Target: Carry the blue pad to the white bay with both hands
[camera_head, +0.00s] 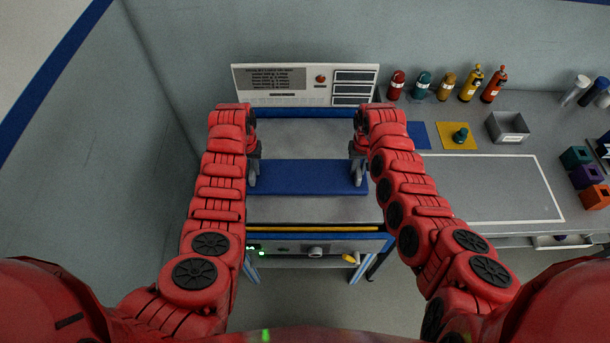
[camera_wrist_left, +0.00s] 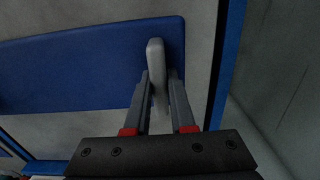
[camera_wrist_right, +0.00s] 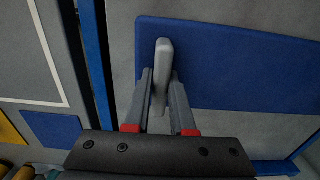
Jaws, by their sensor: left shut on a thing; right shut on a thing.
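The blue pad (camera_head: 305,178) is a long flat board over the grey bed of a blue-framed machine in the head view. It has a pale grey upright handle at each end. My left gripper (camera_head: 254,176) is shut on the left handle (camera_wrist_left: 156,60), and my right gripper (camera_head: 358,174) is shut on the right handle (camera_wrist_right: 163,62). Whether the pad touches the bed is hard to tell. The white bay appears as a white-outlined rectangle (camera_head: 490,212) on the grey bench at the right; its visible surface is empty.
A grey wall is at left.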

